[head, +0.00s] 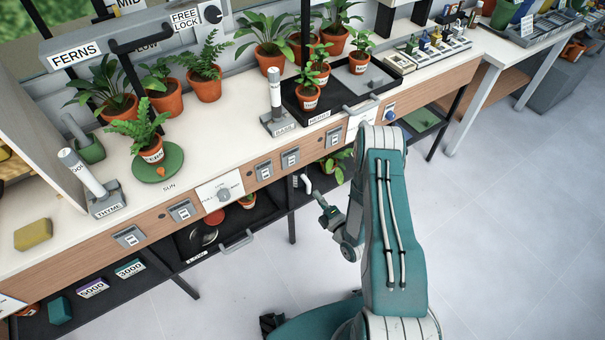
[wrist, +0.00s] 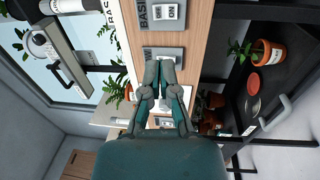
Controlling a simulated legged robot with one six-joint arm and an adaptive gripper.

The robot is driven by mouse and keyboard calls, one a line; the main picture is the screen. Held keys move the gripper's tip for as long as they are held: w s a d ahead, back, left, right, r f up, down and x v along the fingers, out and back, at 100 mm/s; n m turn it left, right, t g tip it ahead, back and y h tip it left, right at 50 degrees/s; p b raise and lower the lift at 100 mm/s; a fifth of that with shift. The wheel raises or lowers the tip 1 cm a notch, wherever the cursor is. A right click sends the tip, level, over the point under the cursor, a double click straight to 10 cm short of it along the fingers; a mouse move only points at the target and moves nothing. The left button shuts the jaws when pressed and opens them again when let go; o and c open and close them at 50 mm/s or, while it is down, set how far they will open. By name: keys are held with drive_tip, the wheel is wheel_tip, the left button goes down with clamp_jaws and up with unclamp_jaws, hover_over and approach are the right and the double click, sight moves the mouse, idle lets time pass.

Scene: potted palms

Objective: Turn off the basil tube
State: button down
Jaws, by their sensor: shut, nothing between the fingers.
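The basil tube (head: 274,92) is a short upright grey-white tube on a grey base (head: 281,124) on the bench top. Two rocker switches, left (head: 264,170) and right (head: 290,157), sit on the wooden front below it. In the wrist view a switch plate (wrist: 169,14) starting with "BAS" is at the top edge, with "ON" showing. Another switch plate (wrist: 163,53) lies just beyond my fingertips. My gripper (wrist: 160,68) is shut and empty, its tips close together in front of the panel. In the head view my gripper (head: 306,184) is small, beside the bench front. Whether the tips touch a switch is unclear.
The thyme tube (head: 81,171) stands at the left, with a fern on a green disc (head: 158,165) near it. A black tray (head: 310,117) holds potted plants. A lower shelf (head: 225,235) lies below; the floor at right is clear.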

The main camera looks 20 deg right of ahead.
sight(291, 160)
drive_tip(key=x, duration=1.3)
drive_tip(key=shift+w+a, duration=0.15)
drive_tip(key=shift+w, duration=0.1)
drive_tip(key=shift+r, duration=0.1)
